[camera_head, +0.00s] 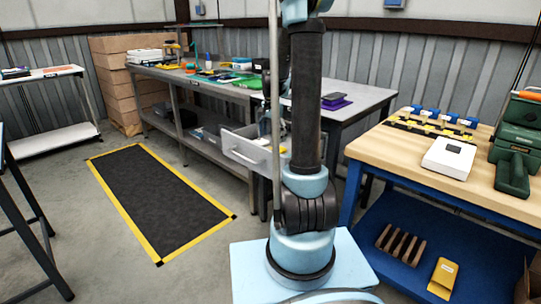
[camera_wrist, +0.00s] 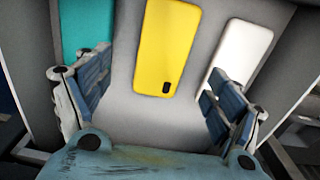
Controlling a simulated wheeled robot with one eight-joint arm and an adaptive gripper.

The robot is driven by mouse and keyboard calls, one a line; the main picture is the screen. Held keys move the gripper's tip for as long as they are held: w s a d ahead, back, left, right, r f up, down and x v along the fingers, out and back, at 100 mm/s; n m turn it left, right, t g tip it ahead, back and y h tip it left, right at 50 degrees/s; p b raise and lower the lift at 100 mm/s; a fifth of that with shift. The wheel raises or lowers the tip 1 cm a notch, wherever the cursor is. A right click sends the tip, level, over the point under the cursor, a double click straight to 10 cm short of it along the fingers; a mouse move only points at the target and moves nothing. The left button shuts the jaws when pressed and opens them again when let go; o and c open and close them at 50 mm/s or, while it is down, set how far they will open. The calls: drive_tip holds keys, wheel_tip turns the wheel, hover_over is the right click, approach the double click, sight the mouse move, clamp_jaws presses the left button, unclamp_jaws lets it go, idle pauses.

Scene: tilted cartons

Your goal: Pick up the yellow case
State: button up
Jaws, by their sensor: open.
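The yellow case (camera_wrist: 166,45) is a flat, rounded piece with a small dark camera cutout near its lower right corner. My gripper (camera_wrist: 158,66) is open, one blue-grey finger on each side of the yellow case in the picture, and nothing is held. Whether the fingers are level with the case cannot be told. In the head view I cannot pick out my gripper or this case.
A teal case (camera_wrist: 86,25) lies left of the yellow one and a white case (camera_wrist: 242,52) lies right. Raised grey walls flank the surface.

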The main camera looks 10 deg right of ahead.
drive_tip(key=shift+w+f, duration=0.2)
drive_tip(key=shift+f, duration=3.35)
drive_tip(key=c, duration=1.1)
